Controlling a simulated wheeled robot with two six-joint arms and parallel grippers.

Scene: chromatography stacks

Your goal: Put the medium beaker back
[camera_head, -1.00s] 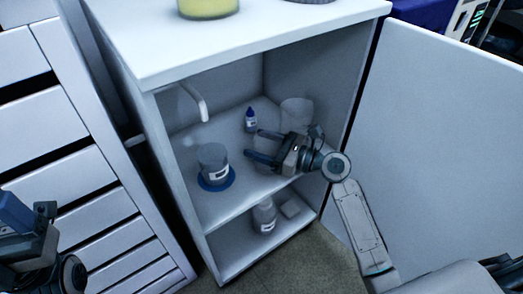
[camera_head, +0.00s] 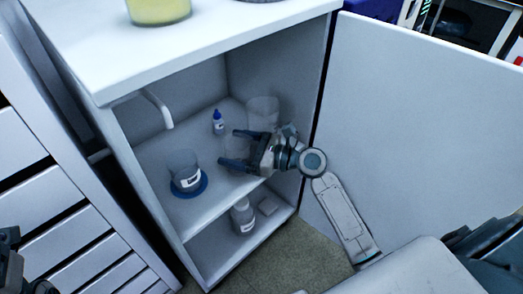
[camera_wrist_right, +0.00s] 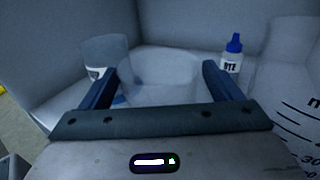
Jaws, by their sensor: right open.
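A clear beaker (camera_head: 233,148), which I take for the medium beaker, stands on the cabinet's upper shelf (camera_head: 205,205). My right gripper (camera_head: 236,147) is open, with one finger on each side of this beaker. The right wrist view shows the clear beaker (camera_wrist_right: 160,75) between the two spread fingers (camera_wrist_right: 160,70); its lower part is hidden by the gripper body. Whether a finger touches the glass I cannot tell. My left gripper (camera_head: 12,262) is only partly in view at the lower left edge, and its jaws do not show clearly.
A labelled container (camera_head: 184,164) on a blue disc stands left of the gripper. A dye bottle (camera_head: 218,122) and a larger clear beaker (camera_head: 263,108) stand behind. The lower shelf holds another bottle (camera_head: 242,218). The cabinet door (camera_head: 420,140) is open at right.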

